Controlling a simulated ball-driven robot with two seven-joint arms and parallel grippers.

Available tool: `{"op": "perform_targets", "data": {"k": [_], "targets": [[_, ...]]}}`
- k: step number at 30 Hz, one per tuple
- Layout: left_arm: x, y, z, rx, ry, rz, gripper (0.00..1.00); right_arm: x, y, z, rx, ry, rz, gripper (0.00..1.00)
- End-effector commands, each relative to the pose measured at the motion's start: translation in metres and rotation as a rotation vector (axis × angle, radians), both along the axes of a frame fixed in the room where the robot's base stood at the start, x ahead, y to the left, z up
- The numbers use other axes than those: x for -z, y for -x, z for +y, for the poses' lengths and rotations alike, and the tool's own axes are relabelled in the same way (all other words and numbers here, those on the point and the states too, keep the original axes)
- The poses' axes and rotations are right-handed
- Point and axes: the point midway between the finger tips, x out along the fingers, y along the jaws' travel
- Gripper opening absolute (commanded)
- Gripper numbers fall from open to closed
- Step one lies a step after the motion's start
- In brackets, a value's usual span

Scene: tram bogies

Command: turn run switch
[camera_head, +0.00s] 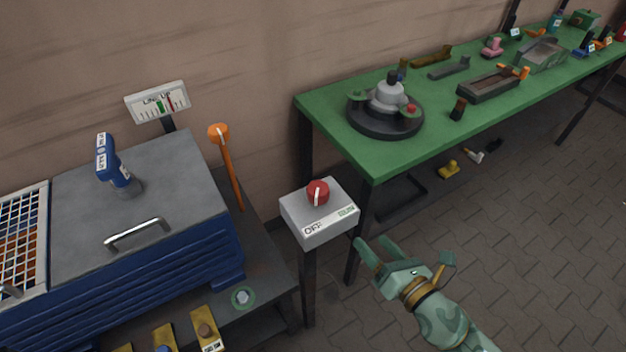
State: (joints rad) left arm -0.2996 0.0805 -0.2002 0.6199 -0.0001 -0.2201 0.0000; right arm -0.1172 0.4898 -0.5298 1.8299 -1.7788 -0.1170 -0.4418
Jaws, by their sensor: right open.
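The run switch is a red rotary knob (318,192) with a white pointer line, on top of a light grey box (318,212) on a dark post. The box's front edge has an "OFF" label on the left and a green label on the right. The white pointer line runs toward the front of the box, nearer the "OFF" side. My right gripper (377,249) is open and empty. It is to the lower right of the box, apart from the knob. My left gripper is not in view.
A blue machine with a grey lid (140,205) stands on the left, with an orange-topped lever (226,160) beside it. A gauge (158,101) stands behind. A green workbench (345,140) with several parts runs along the wall at right. Paved floor (540,230) is open at lower right.

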Motion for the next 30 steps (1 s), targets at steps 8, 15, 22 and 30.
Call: {"op": "perform_targets", "data": {"k": [8,15,22,30], "targets": [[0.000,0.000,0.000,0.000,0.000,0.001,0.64,-0.065,0.012,0.036,-0.140,0.389,-0.405,0.64],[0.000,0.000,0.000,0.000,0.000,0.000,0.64,-0.065,-0.016,0.055,-0.137,0.398,-0.412,0.64],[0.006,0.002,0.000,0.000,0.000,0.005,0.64,-0.063,-0.065,0.089,-0.137,0.398,-0.411,0.64],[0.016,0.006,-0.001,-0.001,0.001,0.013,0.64,-0.062,-0.109,0.119,-0.138,0.398,-0.407,0.64]]}}
